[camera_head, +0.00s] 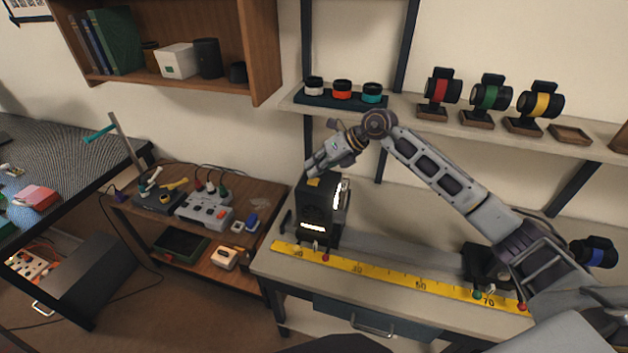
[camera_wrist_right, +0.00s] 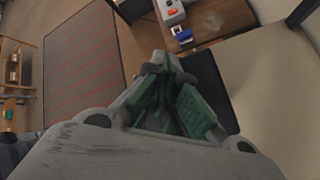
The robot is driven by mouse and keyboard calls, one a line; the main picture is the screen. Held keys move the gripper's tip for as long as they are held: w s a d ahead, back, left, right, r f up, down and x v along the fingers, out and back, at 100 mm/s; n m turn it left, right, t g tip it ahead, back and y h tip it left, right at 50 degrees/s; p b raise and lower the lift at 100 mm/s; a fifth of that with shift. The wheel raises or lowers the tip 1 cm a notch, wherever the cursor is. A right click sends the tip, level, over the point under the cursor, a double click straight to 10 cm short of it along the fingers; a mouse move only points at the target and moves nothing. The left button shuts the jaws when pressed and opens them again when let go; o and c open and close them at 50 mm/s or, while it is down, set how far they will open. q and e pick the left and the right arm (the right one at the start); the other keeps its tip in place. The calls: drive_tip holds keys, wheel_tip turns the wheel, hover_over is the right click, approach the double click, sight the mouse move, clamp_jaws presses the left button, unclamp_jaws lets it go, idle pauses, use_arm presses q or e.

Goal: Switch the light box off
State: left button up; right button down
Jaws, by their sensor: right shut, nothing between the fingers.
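The light box (camera_head: 316,212) is a black upright box at the left end of the bench. White light shows at a slot low on its front and along its right side, so it looks lit. A yellow patch lies on its top. My right gripper (camera_head: 312,170) reaches in from the right and points down just above the box's top, at its left part. Whether it touches is unclear. In the right wrist view the fingers (camera_wrist_right: 168,75) are shut and empty, with a dark surface (camera_wrist_right: 215,90) behind them. My left gripper is not in view.
A yellow ruler (camera_head: 390,275) runs along the bench front, with a black holder (camera_head: 485,265) at its right. A shelf (camera_head: 415,118) above carries coloured rings and several lens stands. A low wooden table (camera_head: 265,200) with a grey switch box (camera_head: 203,210) stands left.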

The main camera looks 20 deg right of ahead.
drive_tip(key=shift+f, duration=0.15)
drive_tip(key=shift+f+b, duration=0.3)
drive_tip(key=shift+f, duration=0.1)
idle(0.7)
drive_tip(key=shift+r, duration=0.55)
idle(0.4)
wheel_tip(320, 180, up, 6)
drive_tip(key=p, duration=0.3)
drive_tip(key=shift+p, duration=0.4)
drive_tip(key=shift+a, duration=0.1)
idle(0.6)
